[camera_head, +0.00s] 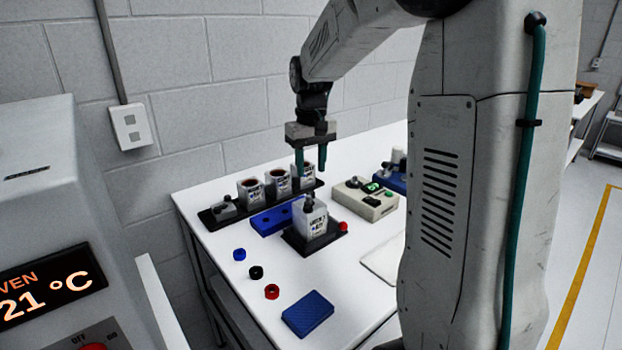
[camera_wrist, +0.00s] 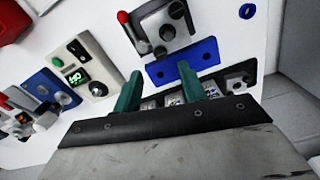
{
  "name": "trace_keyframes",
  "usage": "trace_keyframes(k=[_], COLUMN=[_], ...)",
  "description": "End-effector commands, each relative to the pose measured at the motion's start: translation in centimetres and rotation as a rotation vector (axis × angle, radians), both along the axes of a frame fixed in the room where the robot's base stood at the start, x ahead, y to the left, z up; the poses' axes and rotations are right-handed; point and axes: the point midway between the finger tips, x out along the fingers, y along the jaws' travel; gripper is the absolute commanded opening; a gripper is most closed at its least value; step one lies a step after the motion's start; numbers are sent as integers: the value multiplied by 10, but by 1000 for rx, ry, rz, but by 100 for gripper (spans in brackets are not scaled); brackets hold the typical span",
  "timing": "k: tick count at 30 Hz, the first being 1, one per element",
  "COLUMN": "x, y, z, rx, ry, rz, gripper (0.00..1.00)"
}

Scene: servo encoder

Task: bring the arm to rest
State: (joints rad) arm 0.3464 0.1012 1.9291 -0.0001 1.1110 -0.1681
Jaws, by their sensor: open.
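My gripper (camera_head: 311,165) hangs from my arm above the white table, its two green fingers apart and nothing between them. In the wrist view my gripper (camera_wrist: 160,90) also shows with its fingers spread and empty. Below and just in front of it in the head view, a white labelled unit (camera_head: 310,217) stands upright in a black holder (camera_head: 313,243) with a red knob at its side. I cannot tell the exact height of the fingers above the things under them.
A black rack (camera_head: 213,221) with several labelled units stands along the wall, beside a blue block (camera_head: 270,220). A beige box with a green display (camera_head: 365,200) is to the right. Small rings (camera_head: 272,291) and a blue pad (camera_head: 307,314) lie in front. An oven (camera_head: 50,250) stands left.

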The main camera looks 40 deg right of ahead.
Motion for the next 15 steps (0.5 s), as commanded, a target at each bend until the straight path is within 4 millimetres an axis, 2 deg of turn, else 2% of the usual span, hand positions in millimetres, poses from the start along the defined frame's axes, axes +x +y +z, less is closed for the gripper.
trace_keyframes(k=[3, 6, 15], x=[0, 0, 0], y=[0, 0, 0], z=[12, 16, 16], rx=[0, 0, 0], ry=[-1, 0, 1], rz=[0, 0, 0], gripper=[41, 41, 41])
